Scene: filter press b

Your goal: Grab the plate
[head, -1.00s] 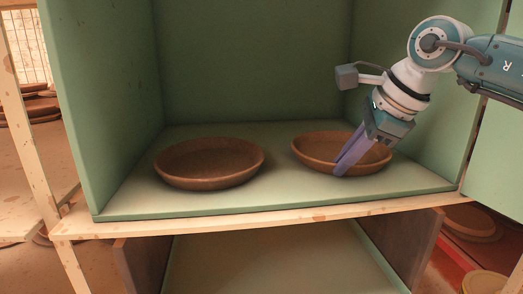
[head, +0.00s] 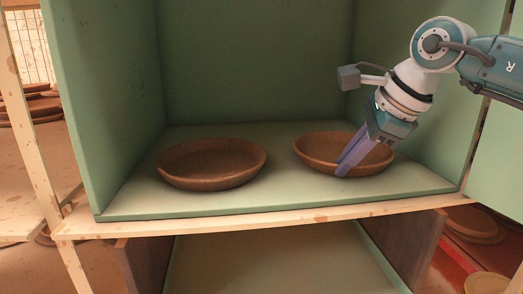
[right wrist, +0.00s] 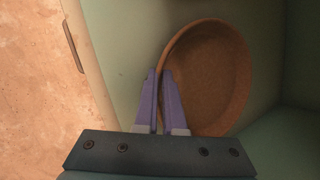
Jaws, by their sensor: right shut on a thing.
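Two brown clay plates with raised rims rest on the green cabinet floor in the head view. The left plate (head: 212,165) stands apart from my grippers. The right plate (head: 318,148) is under my right gripper (head: 345,170), which reaches down from the upper right. In the right wrist view the purple fingers (right wrist: 158,75) are closed on the near rim of that plate (right wrist: 215,75), one finger outside and one inside. The plate looks flat on the shelf. My left gripper is not in view.
The green cabinet (head: 255,60) has walls on both sides and at the back. A wooden edge (head: 270,218) runs along its front, with an open compartment (head: 270,265) below. More brown plates (head: 40,107) lie on a rack at the left. Green floor is free between the plates.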

